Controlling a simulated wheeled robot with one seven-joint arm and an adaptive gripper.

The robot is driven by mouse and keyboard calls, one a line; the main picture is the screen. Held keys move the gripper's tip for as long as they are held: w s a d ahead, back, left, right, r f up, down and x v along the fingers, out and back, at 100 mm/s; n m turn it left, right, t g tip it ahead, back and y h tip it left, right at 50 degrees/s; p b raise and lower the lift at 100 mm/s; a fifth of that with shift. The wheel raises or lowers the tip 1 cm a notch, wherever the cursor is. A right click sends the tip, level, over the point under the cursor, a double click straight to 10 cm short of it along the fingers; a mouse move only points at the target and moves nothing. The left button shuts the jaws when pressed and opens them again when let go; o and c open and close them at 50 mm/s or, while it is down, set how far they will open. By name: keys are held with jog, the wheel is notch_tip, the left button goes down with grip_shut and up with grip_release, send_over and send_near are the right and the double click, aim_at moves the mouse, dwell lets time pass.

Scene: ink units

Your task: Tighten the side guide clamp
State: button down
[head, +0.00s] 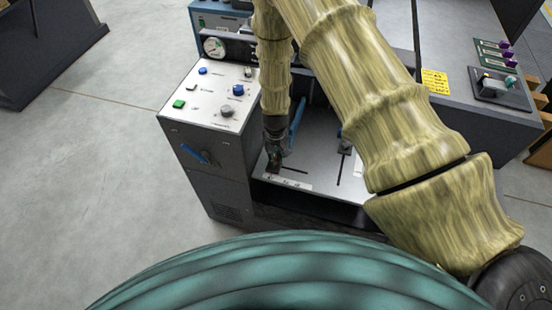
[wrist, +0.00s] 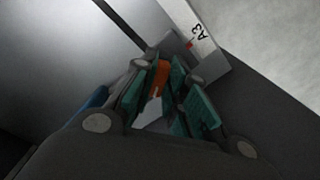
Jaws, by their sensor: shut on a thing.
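In the wrist view, an orange clamp part (wrist: 160,76) sits between the teal-padded fingers of my gripper (wrist: 168,84). I take it as the side guide clamp; its lower part is hidden by the fingers. A grey block (wrist: 172,46) with a small red mark lies just beyond the fingers, beside a white scale strip (wrist: 202,32) marked A3. In the head view, my gripper (head: 272,163) points down at the front left of the metal tray (head: 318,170) and is shut on the clamp, which is too small and dark to make out there.
A control panel (head: 215,92) with several buttons and knobs stands left of the tray. A blue upright bar (head: 298,122) rises close behind my gripper. A dark slider (head: 345,147) stands in a slot to the right. A grey bench (head: 465,110) is at the right.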

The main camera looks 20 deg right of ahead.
jog(key=m+b, duration=0.1)
jog(key=m, duration=0.2)
jog(key=shift+m, duration=0.4)
jog(key=m, duration=0.3)
jog(key=shift+w+a+m+b, duration=0.1)
jog(key=shift+a+m+b, duration=0.05)
jog(key=shift+m+b, duration=0.2)
jog(key=m, duration=0.4)
jog(key=shift+w+m, duration=0.15)
jog(key=shift+m, duration=1.7)
jog(key=c, duration=1.4)
grip_release()
jog(key=shift+c, duration=0.2)
jog(key=shift+r, duration=0.1)
notch_tip(320, 180, up, 12)
